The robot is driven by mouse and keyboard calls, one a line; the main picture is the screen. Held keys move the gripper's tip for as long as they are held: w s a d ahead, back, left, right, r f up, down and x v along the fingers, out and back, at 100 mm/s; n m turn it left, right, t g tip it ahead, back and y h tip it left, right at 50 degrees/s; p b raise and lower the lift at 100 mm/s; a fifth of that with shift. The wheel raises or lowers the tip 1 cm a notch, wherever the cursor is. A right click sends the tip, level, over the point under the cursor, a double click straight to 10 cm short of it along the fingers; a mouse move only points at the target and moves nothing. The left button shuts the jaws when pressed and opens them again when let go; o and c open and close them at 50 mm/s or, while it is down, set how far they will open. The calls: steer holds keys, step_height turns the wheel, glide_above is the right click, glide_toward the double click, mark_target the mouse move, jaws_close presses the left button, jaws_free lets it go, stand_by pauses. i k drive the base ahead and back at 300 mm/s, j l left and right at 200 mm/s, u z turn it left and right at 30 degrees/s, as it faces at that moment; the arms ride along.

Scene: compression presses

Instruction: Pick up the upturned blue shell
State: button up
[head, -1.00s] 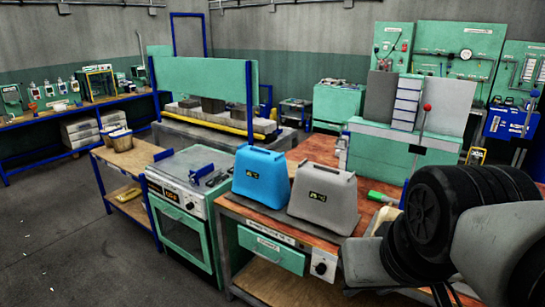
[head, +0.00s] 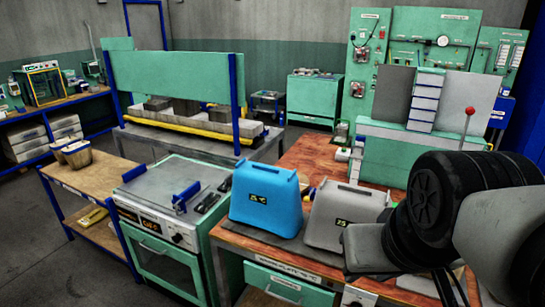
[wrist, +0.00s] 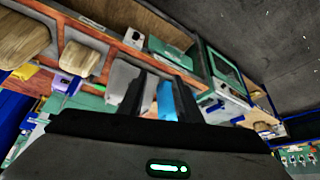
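The blue shell (head: 267,200) stands on a dark mat at the bench's front left in the head view. It is wide below and narrower above, with a small display on its front. A similar grey shell (head: 340,222) stands close to its right, partly hidden by my arm. In the wrist view, the two dark fingers of my gripper (wrist: 159,96) are apart. The blue shell (wrist: 167,100) shows beyond them, partly hidden, with clear distance between. Nothing is held. My gripper's fingertips cannot be made out in the head view.
An oven (head: 168,232) with a flat top adjoins the bench at the left. A green press (head: 385,156) with a red-knobbed lever stands behind the shells. A wooden shelf table (head: 95,180) with bowls is at far left. The red-brown bench top (head: 312,157) behind the shells is partly clear.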

mark_target(267, 196)
steer(key=i+j+z, duration=0.1)
steer(key=i+j, duration=0.15)
steer(key=i+j+z, duration=0.1)
steer(key=j, duration=0.35)
steer(key=i+j, duration=0.3)
steer(key=i+j+z, duration=0.15)
steer(key=j, duration=0.3)
steer(key=i+j+z, duration=0.1)
steer(key=i+j, duration=0.15)
steer(key=j, duration=0.1)
